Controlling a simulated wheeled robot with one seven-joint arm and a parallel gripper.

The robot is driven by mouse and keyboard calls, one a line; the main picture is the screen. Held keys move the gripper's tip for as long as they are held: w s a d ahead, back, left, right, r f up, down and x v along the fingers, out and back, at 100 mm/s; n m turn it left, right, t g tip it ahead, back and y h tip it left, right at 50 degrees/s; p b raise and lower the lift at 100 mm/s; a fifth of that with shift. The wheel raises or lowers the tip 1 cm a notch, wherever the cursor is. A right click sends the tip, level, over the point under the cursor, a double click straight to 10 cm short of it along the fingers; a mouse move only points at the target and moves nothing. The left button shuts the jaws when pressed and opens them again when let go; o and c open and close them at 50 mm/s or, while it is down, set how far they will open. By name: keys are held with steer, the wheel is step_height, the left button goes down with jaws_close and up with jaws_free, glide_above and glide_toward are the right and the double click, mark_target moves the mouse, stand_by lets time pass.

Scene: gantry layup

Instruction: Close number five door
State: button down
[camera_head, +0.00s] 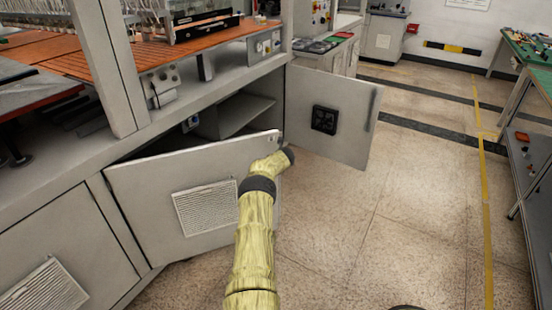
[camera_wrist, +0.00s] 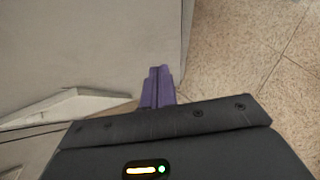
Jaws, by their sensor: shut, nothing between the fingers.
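Two cabinet doors stand open; I can read no number on either, so I cannot tell which is number five. The left door (camera_head: 140,200), with a pale vent grille, is partly open and angled out from the cabinet. The right door (camera_head: 348,95), with a black square vent, is swung wide open. My arm reaches up to the free edge of the left door; my gripper's fingers are hard to make out there. In the wrist view my gripper (camera_wrist: 158,72) shows purple fingers, shut and empty, close to a grey panel (camera_wrist: 80,50). I cannot tell whether they touch it.
A shelf (camera_head: 235,113) shows inside the open cabinet. A closed vented panel (camera_head: 60,235) is at lower left. Speckled floor (camera_head: 420,200) lies clear to the right, up to a green-topped workbench (camera_head: 530,60) at the right edge. Red-brown slats (camera_head: 190,42) top the cabinet.

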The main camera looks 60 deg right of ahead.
steer(key=s+v, duration=0.1)
steer(key=v, duration=0.9)
steer(key=shift+s+p, duration=0.25)
steer(key=shift+p, duration=0.1)
steer(key=shift+a, duration=0.1)
